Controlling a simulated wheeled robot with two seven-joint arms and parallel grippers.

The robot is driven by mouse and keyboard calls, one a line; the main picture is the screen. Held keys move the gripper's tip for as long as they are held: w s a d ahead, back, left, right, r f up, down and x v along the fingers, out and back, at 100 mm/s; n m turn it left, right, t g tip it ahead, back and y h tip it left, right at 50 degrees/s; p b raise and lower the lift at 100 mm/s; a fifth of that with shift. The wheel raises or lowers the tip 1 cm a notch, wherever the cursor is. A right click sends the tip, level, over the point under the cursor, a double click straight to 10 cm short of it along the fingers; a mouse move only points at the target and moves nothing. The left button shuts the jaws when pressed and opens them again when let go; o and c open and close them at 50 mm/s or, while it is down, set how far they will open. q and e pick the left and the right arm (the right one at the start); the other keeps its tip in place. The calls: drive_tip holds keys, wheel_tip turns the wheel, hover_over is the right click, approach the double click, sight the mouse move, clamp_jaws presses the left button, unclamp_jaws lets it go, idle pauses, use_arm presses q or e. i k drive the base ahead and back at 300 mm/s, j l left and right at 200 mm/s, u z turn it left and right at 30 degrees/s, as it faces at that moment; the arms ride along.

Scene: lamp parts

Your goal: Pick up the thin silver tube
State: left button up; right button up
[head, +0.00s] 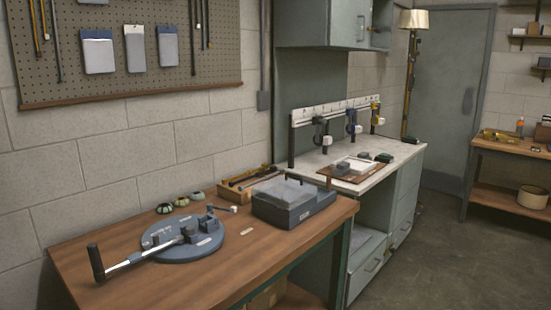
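I cannot clearly make out a separate thin silver tube in the head view. A wooden tray (232,193) at the back of the wooden workbench (190,284) holds several slim rods, too small to tell apart. A tool with a round blue-grey base (208,245) stands on the bench's left part. Its silver lever (122,264) reaches left to an upright black grip (95,262). Neither of my grippers is in view.
A dark grey block-shaped device (295,202) stands at the bench's right. Several small round pieces (181,201) lie by the wall. A pale counter (344,152) with clamp stands is beyond. A floor lamp (414,20) stands near the door. The bench's front strip is clear.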

sight(280, 171)
drive_tip(key=i+l+u, duration=0.1)
drive_tip(key=i+l, duration=0.2)
drive_tip(key=l, duration=0.3)
drive_tip(key=i+l+u, duration=0.15)
drive_tip(key=i+l, duration=0.15)
drive_tip(key=l, duration=0.35)
drive_tip(key=i+l+u, duration=0.1)
drive_tip(key=i+l, duration=0.15)
drive_tip(key=l, duration=0.4)
drive_tip(key=i+l+u, duration=0.1)
drive_tip(key=l, duration=0.6)
drive_tip(key=i+l+u, duration=0.1)
drive_tip(key=i+l, duration=0.25)
drive_tip(key=l, duration=0.35)
drive_tip(key=i+l+u, duration=0.15)
drive_tip(key=l, duration=0.6)
drive_tip(key=i+l+u, duration=0.1)
drive_tip(key=l, duration=0.6)
drive_tip(key=i+l+u, duration=0.1)
drive_tip(key=l, duration=0.65)
drive_tip(key=i, duration=0.05)
